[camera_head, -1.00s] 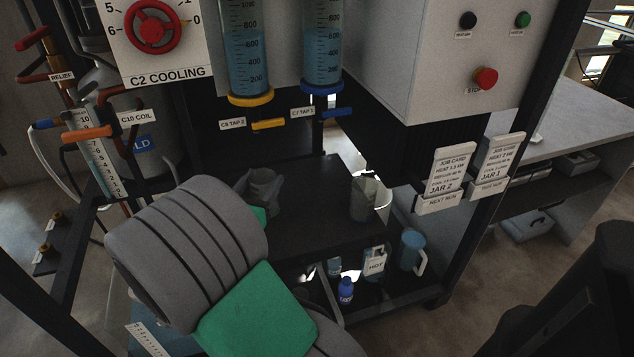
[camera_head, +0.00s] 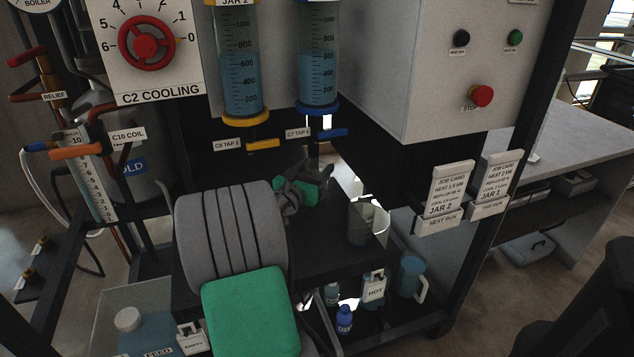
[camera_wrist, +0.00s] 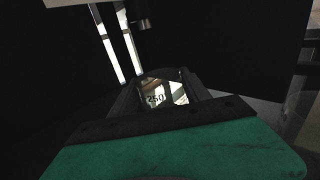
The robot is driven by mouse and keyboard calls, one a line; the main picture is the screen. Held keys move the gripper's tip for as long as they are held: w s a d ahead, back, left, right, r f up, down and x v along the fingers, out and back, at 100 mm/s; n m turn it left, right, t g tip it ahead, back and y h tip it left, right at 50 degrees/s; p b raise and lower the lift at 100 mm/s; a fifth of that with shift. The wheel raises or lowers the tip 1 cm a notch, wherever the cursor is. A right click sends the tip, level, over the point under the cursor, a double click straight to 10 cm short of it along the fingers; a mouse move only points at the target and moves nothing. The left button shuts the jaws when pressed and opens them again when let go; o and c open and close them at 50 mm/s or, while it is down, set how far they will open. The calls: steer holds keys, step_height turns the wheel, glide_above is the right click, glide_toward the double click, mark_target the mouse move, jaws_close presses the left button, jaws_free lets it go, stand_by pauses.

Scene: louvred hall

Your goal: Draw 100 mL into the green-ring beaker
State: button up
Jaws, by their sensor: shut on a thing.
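My gripper (camera_head: 305,190) is shut, below the taps and over the black shelf (camera_head: 335,262). In the wrist view it is closed around a clear beaker (camera_wrist: 157,98) marked 250. Most of that beaker is hidden by the fingers, and no green ring can be made out. The left column (camera_head: 238,75), labelled JAR 2, holds blue liquid and has the yellow-handled C8 tap 2 (camera_head: 263,144). The right column (camera_head: 318,70) also holds blue liquid and has the blue-handled C7 tap 1 (camera_head: 331,132). The gripper is close under tap 1.
Another clear beaker (camera_head: 368,220) stands on the shelf right of my gripper. Below are a HOT bottle (camera_head: 373,290), a blue bottle (camera_head: 344,320) and a blue jug (camera_head: 411,277). A grey control box (camera_head: 440,75) hangs at the upper right. A feed tank (camera_head: 150,330) is lower left.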

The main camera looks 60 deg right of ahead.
steer(key=shift+d+f, duration=0.1)
steer(key=shift+d, duration=0.4)
step_height(320, 180, down, 4)
steer(key=shift+d+r+b, duration=0.1)
steer(key=shift+r+b, duration=0.1)
steer(key=shift+b, duration=1.05)
steer(key=shift+r, duration=0.2)
steer(key=shift+f, duration=0.2)
steer(key=o, duration=1.5)
steer(key=shift+a+r, duration=0.2)
steer(key=a+p, duration=0.2)
steer(key=a, duration=0.9)
steer(key=shift+a+p, duration=0.3)
steer(key=shift+a, duration=0.1)
